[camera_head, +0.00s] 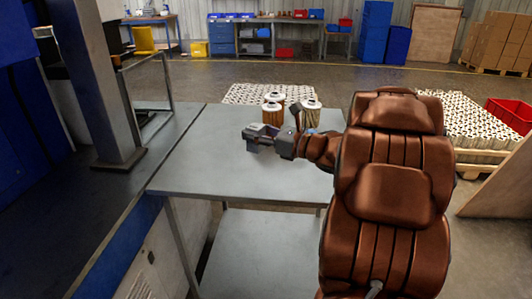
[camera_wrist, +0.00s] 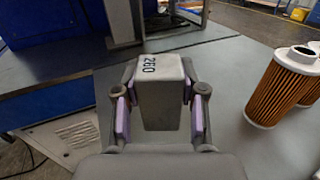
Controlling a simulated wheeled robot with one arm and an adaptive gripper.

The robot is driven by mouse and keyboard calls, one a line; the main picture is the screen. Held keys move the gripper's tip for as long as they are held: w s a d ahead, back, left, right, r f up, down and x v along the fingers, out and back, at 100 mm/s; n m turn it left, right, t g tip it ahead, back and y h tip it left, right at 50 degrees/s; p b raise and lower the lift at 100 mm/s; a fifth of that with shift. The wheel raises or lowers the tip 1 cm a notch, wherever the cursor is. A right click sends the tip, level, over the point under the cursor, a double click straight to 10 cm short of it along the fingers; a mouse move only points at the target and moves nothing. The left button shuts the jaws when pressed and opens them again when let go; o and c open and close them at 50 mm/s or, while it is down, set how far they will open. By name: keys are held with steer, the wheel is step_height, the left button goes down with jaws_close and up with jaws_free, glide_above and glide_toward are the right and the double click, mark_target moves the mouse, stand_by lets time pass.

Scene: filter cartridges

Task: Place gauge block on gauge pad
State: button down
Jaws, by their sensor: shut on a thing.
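The gauge block is a grey, slightly tapered block marked "260" on its end; it fills the middle of the wrist view (camera_wrist: 160,98). My gripper (camera_wrist: 160,118) is shut on it, with a purple-lined finger pressed to each side. In the head view my gripper (camera_head: 264,138) is over the grey table, just in front of the filter cartridges, and the block (camera_head: 253,147) is small and partly hidden by the fingers. I cannot make out a gauge pad in either view.
The grey table (camera_head: 215,165) is clear in front and left. A dark bench (camera_head: 90,200) adjoins left.

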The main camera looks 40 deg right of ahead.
mark_target(276, 120)
steer(key=s+d+f+m+t+h+b, duration=0.2)
steer(key=s+d+f+m+h+b, duration=0.15)
steer(key=s+d+h+b, duration=0.5)
steer(key=shift+m+y, duration=0.45)
steer(key=shift+y, duration=0.5)
steer(key=w+d+p, duration=0.1)
steer(key=w+d, duration=0.1)
steer(key=w, duration=0.3)
steer(key=w+d+p, duration=0.1)
steer(key=w+d, duration=0.1)
steer(key=w, duration=0.3)
steer(key=w+d+f+p, duration=0.1)
steer(key=w+d, duration=0.1)
steer(key=w, duration=0.3)
steer(key=shift+w+d+f, duration=0.1)
steer(key=shift+w, duration=0.1)
steer(key=shift+w+f, duration=0.15)
steer(key=shift+f, duration=1.65)
steer(key=shift+f+b, duration=0.2)
steer(key=shift+b, duration=0.25)
steer(key=c, duration=0.7)
jaws_free()
steer(key=shift+o, duration=0.2)
steer(key=shift+r+p, duration=0.2)
steer(key=shift+p, duration=0.1)
